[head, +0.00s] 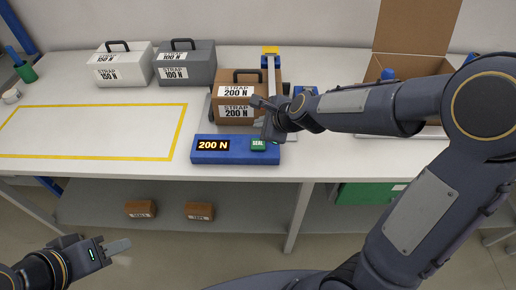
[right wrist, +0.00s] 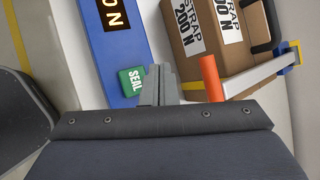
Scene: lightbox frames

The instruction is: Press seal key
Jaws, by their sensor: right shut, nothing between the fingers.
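The green SEAL key (head: 258,144) sits at the right end of the blue panel (head: 230,158), whose display (head: 213,145) reads 200 N. The key also shows in the right wrist view (right wrist: 131,80). My right gripper (head: 260,122) is shut and empty, above the panel's far edge by the key. In the right wrist view its fingertips (right wrist: 155,70) appear just beside the key, toward the brown box; I cannot tell their height or whether they touch. My left gripper (head: 121,246) is low in front of the table, away from the panel; its jaw state is unclear.
A brown 200 N strap box (head: 263,87) stands behind the panel, near my right gripper. An orange cylinder (right wrist: 212,78) is close to my fingers. White (head: 123,68) and grey (head: 190,68) cases stand at the back. The yellow-outlined area (head: 80,130) is clear.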

